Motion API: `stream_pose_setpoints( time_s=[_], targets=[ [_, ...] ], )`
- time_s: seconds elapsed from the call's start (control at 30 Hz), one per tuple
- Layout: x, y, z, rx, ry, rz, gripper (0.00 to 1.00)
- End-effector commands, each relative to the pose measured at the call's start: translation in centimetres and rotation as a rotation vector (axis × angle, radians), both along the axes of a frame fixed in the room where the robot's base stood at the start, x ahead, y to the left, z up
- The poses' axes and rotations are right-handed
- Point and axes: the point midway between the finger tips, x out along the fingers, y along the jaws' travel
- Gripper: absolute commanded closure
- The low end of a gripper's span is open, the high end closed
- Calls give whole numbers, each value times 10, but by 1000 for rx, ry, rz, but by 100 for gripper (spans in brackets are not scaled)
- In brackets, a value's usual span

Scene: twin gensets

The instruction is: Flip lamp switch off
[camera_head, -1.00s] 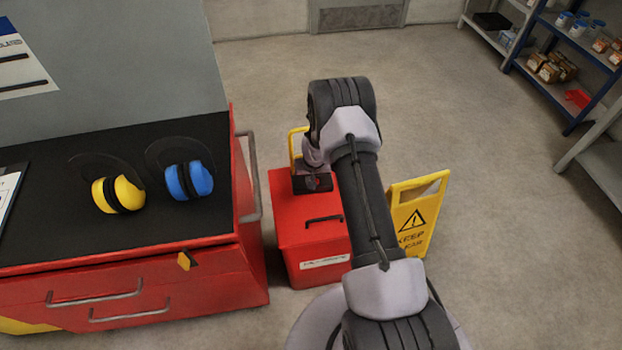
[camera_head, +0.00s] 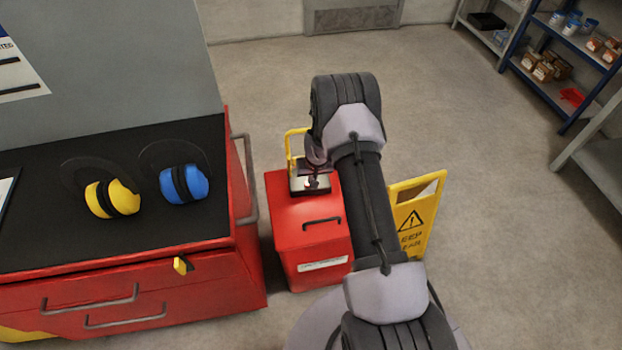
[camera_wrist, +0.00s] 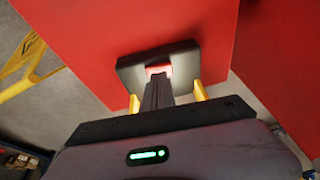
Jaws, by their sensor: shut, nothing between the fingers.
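A dark switch box with a small red rocker (camera_wrist: 158,70) sits on the red cabinet in the wrist view. I take it for the lamp switch. My gripper (camera_wrist: 157,82) is shut and empty. Its dark fingers point at the rocker, with the tips at or just short of its lower edge. I cannot tell whether they touch. The fingers cover part of the box, and the rocker's position cannot be read. In the head view, the end of my arm is over the red cabinet (camera_head: 312,240), and the switch area there is small and partly covered.
A yellow frame (camera_head: 291,150) rises at the cabinet's back left. A red workbench with blue ear muffs (camera_head: 184,184) and yellow ear muffs (camera_head: 112,198) stands at the left. A yellow caution sign (camera_head: 413,220) stands at the right. Floor beyond is clear.

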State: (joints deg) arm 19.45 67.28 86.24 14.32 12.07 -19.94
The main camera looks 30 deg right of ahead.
Motion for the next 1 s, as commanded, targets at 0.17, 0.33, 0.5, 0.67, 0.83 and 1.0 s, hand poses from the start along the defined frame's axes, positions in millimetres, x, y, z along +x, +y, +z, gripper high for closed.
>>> stream_pose_setpoints(
  time_s=[0.17,0.33,0.5,0.67,0.83,1.0],
  targets=[
    [0,0,47,0,-1,2,100],
    [-11,6,87,0,-1,2,100],
    [-19,10,115,0,-1,2,100],
    [-23,12,126,1,0,1,100],
    [-24,12,126,1,0,1,100],
    [-24,12,128,1,0,1,100]
  ],
)
